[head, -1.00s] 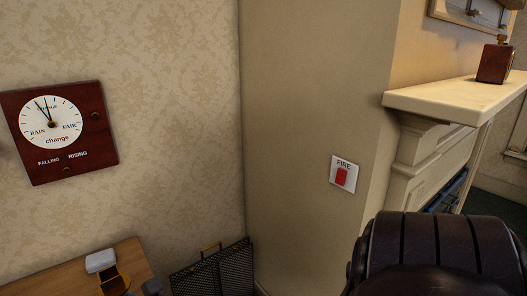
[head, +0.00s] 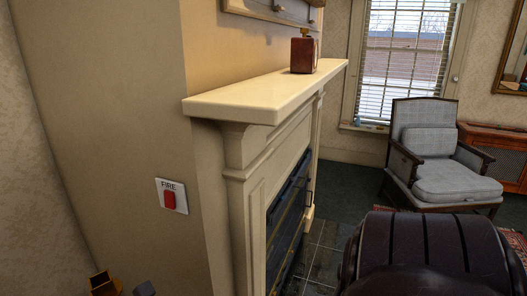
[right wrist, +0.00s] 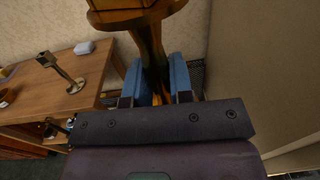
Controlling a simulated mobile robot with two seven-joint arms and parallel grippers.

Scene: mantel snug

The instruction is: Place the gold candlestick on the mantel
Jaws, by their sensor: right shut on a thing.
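The gold candlestick (right wrist: 152,55) is held between the blue finger pads of my right gripper (right wrist: 159,92) in the right wrist view. In the head view a gold piece (head: 103,285), which looks like part of the candlestick, shows at the bottom left edge. The cream mantel (head: 235,98) juts from the chimney wall, to the right of and above that piece in the picture. My left gripper is not in view.
A reddish-brown box (head: 303,55) stands toward the mantel's far end; its near part is bare. A fire switch (head: 171,195) is on the wall. A grey armchair (head: 445,170) stands beyond. In the right wrist view a wooden table (right wrist: 50,95) holds another metal candlestick (right wrist: 64,72).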

